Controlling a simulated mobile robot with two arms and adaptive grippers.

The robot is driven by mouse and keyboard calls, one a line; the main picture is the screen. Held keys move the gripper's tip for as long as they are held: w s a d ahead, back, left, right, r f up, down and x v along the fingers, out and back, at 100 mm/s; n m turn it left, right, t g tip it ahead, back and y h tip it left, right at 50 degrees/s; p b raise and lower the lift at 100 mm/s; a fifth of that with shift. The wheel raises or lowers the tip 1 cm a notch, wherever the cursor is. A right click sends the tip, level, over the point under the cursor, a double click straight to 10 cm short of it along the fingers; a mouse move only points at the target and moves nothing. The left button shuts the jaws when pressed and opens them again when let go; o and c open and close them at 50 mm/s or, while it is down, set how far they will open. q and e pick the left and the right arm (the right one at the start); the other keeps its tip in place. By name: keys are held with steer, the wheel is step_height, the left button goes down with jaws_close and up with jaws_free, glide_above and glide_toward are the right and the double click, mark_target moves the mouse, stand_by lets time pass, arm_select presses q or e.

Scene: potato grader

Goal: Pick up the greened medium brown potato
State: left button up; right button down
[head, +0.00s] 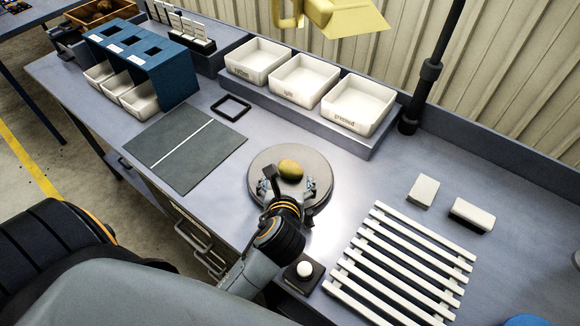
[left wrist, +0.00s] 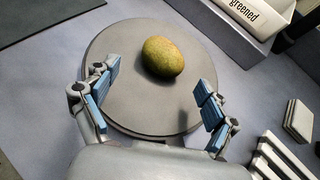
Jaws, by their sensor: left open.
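The greened brown potato (head: 290,169) lies on a round grey plate (head: 318,162) on the bench. In the left wrist view the potato (left wrist: 163,56) is yellow-brown with a green tint, near the middle of the plate (left wrist: 125,62). My left gripper (head: 290,188) is open over the near part of the plate. In the left wrist view its blue-padded fingers (left wrist: 156,88) stand apart, with the potato beyond and between them, not touched. My right gripper is not in view.
Three white bins stand on a raised shelf behind, the right one labelled greened (head: 358,107). A white slatted rack (head: 400,265) and two small blocks (head: 423,191) lie right. A dark mat (head: 185,148) lies left. A white-knobbed box (head: 303,272) sits near the arm.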

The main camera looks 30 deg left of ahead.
mark_target(290, 172)
arm_select(q)
steer(key=shift+w+a+f, duration=0.1)
steer(key=shift+w+a, duration=0.1)
steer(key=shift+w, duration=0.35)
steer(key=p+x, duration=0.1)
steer(key=x, duration=0.2)
steer(key=shift+w+f, duration=0.1)
steer(key=shift+w, duration=0.25)
steer(key=shift+w+f, duration=0.15)
steer(key=shift+w, duration=0.05)
steer(key=shift+s, duration=0.1)
steer(key=shift+c, duration=0.8)
steer(key=c, duration=1.2)
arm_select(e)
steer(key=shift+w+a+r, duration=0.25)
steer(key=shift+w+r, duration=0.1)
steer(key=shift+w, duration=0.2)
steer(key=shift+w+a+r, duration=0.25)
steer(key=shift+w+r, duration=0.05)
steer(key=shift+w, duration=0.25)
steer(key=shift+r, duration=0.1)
